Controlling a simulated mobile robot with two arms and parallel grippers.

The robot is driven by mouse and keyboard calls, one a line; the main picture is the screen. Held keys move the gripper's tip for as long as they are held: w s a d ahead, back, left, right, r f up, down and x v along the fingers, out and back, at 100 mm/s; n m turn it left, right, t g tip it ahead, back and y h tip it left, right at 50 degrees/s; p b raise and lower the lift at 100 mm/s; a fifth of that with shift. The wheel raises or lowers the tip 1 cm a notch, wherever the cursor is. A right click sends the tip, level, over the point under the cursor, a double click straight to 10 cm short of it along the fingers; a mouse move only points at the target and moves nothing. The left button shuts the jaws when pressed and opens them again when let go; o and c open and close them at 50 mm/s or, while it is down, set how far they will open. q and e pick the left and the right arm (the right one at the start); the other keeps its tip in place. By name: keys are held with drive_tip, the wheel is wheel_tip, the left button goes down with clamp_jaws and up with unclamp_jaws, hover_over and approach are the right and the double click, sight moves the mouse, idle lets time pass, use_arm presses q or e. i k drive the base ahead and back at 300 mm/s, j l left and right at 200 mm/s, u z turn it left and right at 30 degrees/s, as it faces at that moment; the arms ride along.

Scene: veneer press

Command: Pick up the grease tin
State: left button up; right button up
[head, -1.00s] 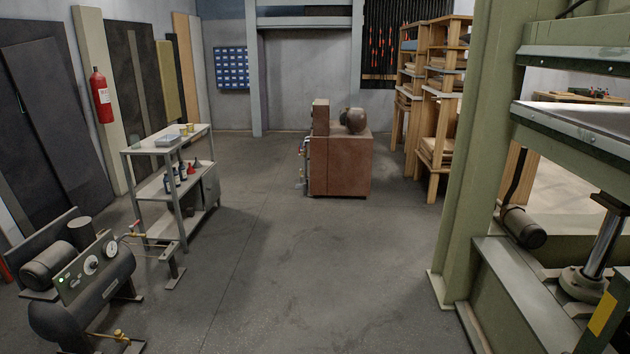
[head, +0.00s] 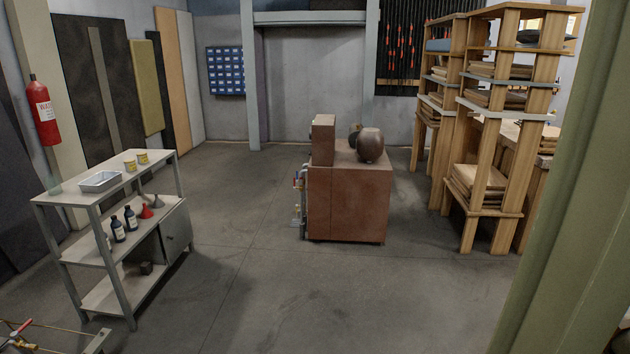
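Two small yellowish tins stand on the top shelf of a grey metal shelf unit (head: 115,182) at the left. One tin (head: 130,164) is nearer and the other tin (head: 143,157) stands just behind it to the right. Either could be the grease tin; their labels are too small to read. Neither of my grippers is in view.
The top shelf also holds a metal tray (head: 100,181); dark bottles (head: 118,229) and funnels (head: 146,211) stand below. A brown cabinet (head: 347,205) stands mid-floor, wooden racks (head: 490,212) at right, a green column (head: 572,200) close at right. The floor (head: 250,280) between is clear.

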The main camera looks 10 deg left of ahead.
sight(142, 156)
drive_tip(key=i+u, duration=0.1)
drive_tip(key=i, duration=0.65)
drive_tip(key=i+l, duration=0.15)
drive_tip(key=i, duration=0.55)
drive_tip(key=i+l+u, duration=0.15)
drive_tip(key=i, duration=0.55)
drive_tip(key=i+l+u, duration=0.15)
drive_tip(key=i+u, duration=0.35)
drive_tip(key=i+l+u, duration=0.25)
drive_tip(key=u, duration=0.2)
drive_tip(key=i+l+u, duration=0.65)
drive_tip(key=l+u, duration=0.3)
drive_tip(key=i+l+u, duration=0.1)
drive_tip(key=l+u, duration=0.15)
drive_tip(key=l, duration=0.15)
drive_tip(key=l+u, duration=0.2)
drive_tip(key=l, duration=0.25)
drive_tip(key=i, duration=0.05)
